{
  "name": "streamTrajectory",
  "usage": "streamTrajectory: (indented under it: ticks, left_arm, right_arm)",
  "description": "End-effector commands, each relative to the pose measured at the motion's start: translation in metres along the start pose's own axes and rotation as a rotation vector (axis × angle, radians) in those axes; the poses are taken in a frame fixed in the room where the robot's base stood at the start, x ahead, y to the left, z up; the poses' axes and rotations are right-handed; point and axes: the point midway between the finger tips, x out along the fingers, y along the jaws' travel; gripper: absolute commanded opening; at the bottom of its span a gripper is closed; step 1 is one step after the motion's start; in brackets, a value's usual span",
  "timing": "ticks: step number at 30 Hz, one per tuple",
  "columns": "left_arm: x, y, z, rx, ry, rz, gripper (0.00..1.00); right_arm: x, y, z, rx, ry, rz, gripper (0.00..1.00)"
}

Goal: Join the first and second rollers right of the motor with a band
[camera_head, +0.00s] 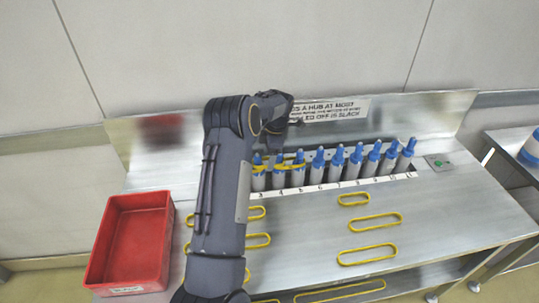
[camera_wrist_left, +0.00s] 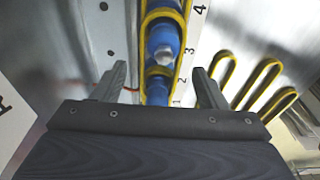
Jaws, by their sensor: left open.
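A row of blue-topped grey rollers (camera_head: 338,163) stands along a numbered strip at the back of the bench. Yellow bands (camera_head: 290,164) lie around some rollers at the row's left end. My left gripper (camera_wrist_left: 162,82) is open, and its fingers are on either side of a blue roller near marks 1 and 2 in the left wrist view. Yellow band (camera_wrist_left: 147,22) loops show around this roller and the one beyond it; I cannot tell exactly which rollers each joins. In the head view my arm hides the row's left end. I cannot make out the motor. My right gripper is out of view.
Several loose yellow bands (camera_head: 375,221) lie flat on the steel bench (camera_head: 440,215). A red bin (camera_head: 133,245) stands at the bench's left. A sign (camera_head: 335,109) is on the back panel. A small box with a green button (camera_head: 439,162) is at the row's right end.

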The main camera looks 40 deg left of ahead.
Motion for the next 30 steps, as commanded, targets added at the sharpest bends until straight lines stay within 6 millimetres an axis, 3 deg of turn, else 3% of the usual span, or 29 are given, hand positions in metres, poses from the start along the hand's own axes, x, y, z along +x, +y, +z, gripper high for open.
streamTrajectory:
  ticks: [7,19,30]
  left_arm:
    - [-0.008,0.001,0.001,0.000,-0.001,0.002,0.66]
    - [-0.069,0.001,0.001,0.000,-0.001,0.003,0.66]
    - [-0.082,-0.002,-0.001,0.015,-0.007,0.002,0.66]
  right_arm:
    - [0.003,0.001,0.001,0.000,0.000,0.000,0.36]
    - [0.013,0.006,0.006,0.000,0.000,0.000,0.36]
    - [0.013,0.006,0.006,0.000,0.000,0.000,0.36]
